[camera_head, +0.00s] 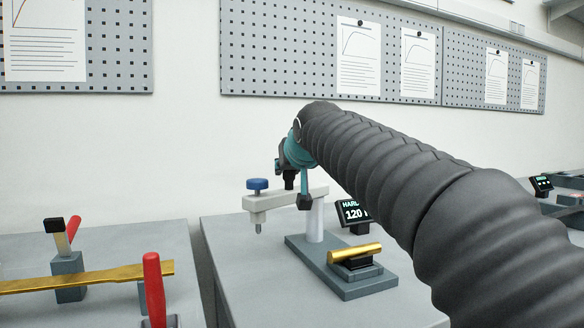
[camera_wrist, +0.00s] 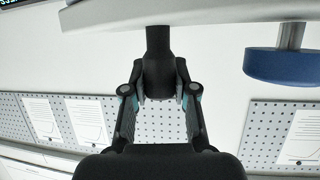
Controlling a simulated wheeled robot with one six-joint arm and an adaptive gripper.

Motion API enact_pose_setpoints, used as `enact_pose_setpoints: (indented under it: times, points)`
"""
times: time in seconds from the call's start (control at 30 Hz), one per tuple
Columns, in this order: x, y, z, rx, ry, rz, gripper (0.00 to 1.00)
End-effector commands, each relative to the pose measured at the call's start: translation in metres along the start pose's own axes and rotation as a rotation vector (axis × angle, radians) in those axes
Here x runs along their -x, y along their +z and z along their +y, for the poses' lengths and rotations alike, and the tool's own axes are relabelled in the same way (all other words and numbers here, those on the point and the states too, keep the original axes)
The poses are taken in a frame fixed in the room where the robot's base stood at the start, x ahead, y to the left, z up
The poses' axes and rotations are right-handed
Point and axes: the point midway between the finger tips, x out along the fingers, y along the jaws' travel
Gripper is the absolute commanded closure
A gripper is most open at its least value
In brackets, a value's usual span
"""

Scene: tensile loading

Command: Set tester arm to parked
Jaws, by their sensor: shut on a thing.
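The tester arm (camera_head: 268,201) is a pale horizontal bar on top of a white column (camera_head: 315,220). It points left in the head view, its outer end beyond the left edge of the grey base (camera_head: 345,284). A blue knob (camera_head: 257,184) tops that end, with a thin grey tip (camera_head: 258,228) below. My gripper (camera_head: 297,190) is at the bar from above. In the wrist view my gripper (camera_wrist: 160,92) is shut on a black upright handle (camera_wrist: 159,45) joined to the tester arm (camera_wrist: 200,12). The blue knob also shows there (camera_wrist: 283,66).
A gold cylinder (camera_head: 355,253) lies on a dark rest on the base, clear of the bar. A small display (camera_head: 352,213) stands behind. On the left table (camera_head: 110,245) are red-handled items and a brass bar (camera_head: 95,280). My arm hides much of the right.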

Motion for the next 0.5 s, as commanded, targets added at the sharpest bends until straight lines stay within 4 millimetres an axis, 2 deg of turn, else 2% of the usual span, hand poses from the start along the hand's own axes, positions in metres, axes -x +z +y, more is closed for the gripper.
enact_pose_setpoints:
  times: [0.13, 0.17, 0.23, 0.27, 0.5]
  points:
    - [-0.0016, 0.0027, -0.0009, 0.000, -0.001, -0.006, 1.00]
    - [-0.0016, 0.0027, -0.0009, 0.000, -0.002, -0.006, 0.68]
    - [-0.0016, 0.0026, -0.0008, 0.000, -0.001, -0.006, 0.51]
    - [-0.0015, 0.0025, -0.0006, 0.000, -0.001, -0.006, 0.47]
    - [-0.0008, 0.0016, 0.0011, -0.001, 0.001, -0.004, 0.47]
